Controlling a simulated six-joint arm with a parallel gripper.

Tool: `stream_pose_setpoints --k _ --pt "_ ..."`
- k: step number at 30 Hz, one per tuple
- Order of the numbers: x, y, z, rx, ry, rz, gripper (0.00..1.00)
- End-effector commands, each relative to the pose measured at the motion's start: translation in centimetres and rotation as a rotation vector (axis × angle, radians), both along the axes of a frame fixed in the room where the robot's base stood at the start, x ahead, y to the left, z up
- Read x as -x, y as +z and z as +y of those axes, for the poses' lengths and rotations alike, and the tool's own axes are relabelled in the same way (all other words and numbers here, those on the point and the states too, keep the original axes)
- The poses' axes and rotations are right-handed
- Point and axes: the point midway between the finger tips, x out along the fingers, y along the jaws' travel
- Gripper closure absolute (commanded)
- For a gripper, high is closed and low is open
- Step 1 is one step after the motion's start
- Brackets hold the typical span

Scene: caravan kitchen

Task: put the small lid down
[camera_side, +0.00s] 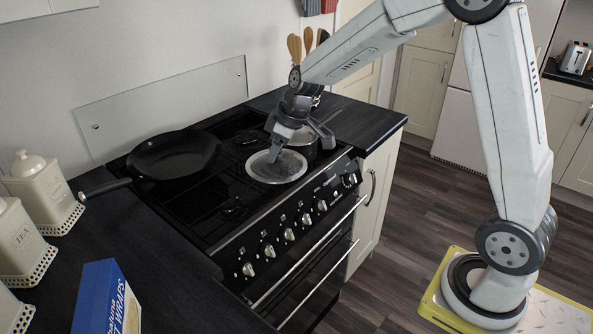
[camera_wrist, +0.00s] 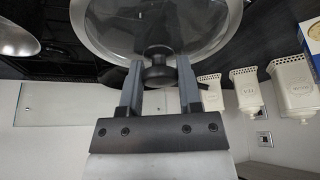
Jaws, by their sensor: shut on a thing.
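The small lid (camera_side: 270,172) is a round glass disc with a pale metal rim. In the side view it is over the front right part of the black hob. My gripper (camera_side: 290,152) is above it, with its fingers pointing down at the lid's middle. In the wrist view my gripper (camera_wrist: 160,72) is shut on the dark knob of the lid (camera_wrist: 110,30), one finger on each side. Whether the lid's underside touches anything is hidden.
A black frying pan (camera_side: 172,153) stands on the hob's left side. A metal pot (camera_side: 304,138) is close behind the lid, partly hidden by my gripper. Cream canisters (camera_side: 38,183) and a blue box (camera_side: 105,300) stand on the left worktop. The right worktop (camera_side: 362,122) has free room.

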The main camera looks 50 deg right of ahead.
Motion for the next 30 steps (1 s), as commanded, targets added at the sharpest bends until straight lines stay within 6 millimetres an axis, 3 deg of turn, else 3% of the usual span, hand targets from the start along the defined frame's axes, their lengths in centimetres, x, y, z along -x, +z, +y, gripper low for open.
stream_pose_setpoints --k 9,18,24,30 --pt "-1.7 3.4 -9.5 -0.001 -0.267 -0.004 1.0" --pt "-1.2 6.1 -17.5 0.003 -0.494 -0.001 1.0" --pt "-0.9 6.8 -19.4 0.005 -0.551 -0.002 1.0" --pt "-1.0 6.8 -19.6 0.005 -0.555 -0.001 1.0"
